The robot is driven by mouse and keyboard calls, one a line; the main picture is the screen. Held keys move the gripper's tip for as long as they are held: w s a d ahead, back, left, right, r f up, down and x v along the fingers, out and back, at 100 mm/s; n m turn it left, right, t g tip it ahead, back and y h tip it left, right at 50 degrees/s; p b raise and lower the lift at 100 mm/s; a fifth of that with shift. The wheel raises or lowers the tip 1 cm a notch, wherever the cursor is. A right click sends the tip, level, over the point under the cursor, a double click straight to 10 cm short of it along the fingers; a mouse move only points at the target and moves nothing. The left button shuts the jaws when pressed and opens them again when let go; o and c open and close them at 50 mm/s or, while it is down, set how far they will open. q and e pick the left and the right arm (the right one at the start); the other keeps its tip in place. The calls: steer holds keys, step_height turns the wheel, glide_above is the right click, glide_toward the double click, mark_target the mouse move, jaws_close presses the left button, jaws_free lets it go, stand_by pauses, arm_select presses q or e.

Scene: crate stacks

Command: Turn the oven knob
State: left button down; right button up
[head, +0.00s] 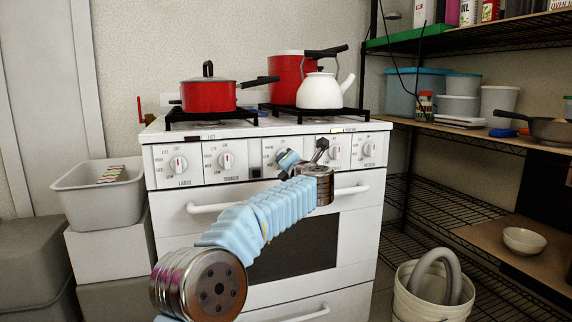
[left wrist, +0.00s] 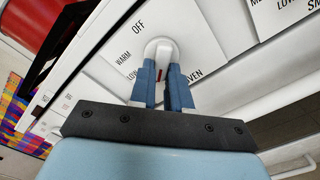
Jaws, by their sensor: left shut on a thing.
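The white stove (head: 165,160) stands ahead with a row of white knobs along its front panel. The oven knob (left wrist: 160,48) shows in the left wrist view, round and white with a red mark, on a panel printed OFF, WARM and LOW. My left gripper (left wrist: 166,75) has its blue fingers on either side of the knob's grip and is shut on it. In the head view my left gripper (head: 285,159) is at the front panel, and it and the wrist hide the oven knob. My right gripper is out of view.
A red saucepan (head: 208,95), a red pot (head: 286,70) and a white kettle (head: 320,91) sit on the stove top. The oven door handle (head: 207,208) runs below my wrist. A grey bin (head: 85,190) stands left; a shelf (head: 475,138) and a white bucket (head: 415,308) are right.

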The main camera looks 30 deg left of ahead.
arm_select(q)
steer(key=shift+f, duration=0.2)
steer(key=c, duration=1.1)
jaws_free()
steer(key=shift+r, duration=0.15)
steer(key=b+v, duration=0.1)
steer(key=v, duration=1.3)
